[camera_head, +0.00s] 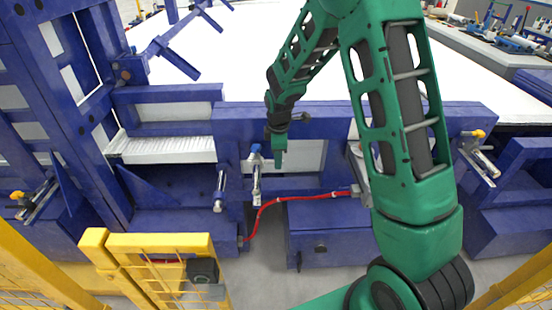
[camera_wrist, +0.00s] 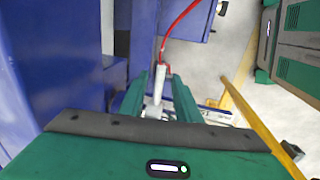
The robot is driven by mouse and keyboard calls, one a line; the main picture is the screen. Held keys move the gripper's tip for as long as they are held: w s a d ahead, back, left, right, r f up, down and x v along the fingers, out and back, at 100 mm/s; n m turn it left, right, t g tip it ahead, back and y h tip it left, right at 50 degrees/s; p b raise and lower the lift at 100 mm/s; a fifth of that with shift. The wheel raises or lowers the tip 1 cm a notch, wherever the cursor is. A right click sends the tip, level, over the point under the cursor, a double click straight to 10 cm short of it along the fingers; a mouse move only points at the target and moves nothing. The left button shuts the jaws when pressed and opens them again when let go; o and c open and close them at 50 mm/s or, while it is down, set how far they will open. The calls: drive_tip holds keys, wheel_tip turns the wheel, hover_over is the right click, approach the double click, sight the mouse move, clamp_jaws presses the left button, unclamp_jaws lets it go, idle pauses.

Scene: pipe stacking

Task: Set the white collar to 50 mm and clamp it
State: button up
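My gripper (camera_head: 279,158) hangs with its fingers down in front of the blue frame, just right of a metal clamp with a blue knob (camera_head: 255,172). In the wrist view its two green fingers (camera_wrist: 160,105) stand apart with a gap between them. A slim pale cylinder (camera_wrist: 159,80) shows in line with that gap, narrower than the gap. I cannot tell its depth, and no contact shows. I cannot make out for sure which part is the white collar, and no 50 mm marking is readable.
A red hose (camera_head: 300,198) runs low across the blue frame (camera_head: 350,232) and shows in the wrist view (camera_wrist: 176,25). Clamps with yellow knobs stand left (camera_head: 35,202) and right (camera_head: 480,155). A yellow barrier (camera_head: 185,242) stands in front. A white ribbed piece (camera_head: 165,150) lies left.

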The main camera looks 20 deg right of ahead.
wheel_tip(320, 180, up, 10)
drive_tip(key=s, duration=0.2)
drive_tip(key=shift+a+r, duration=0.25)
drive_tip(key=shift+a, duration=0.1)
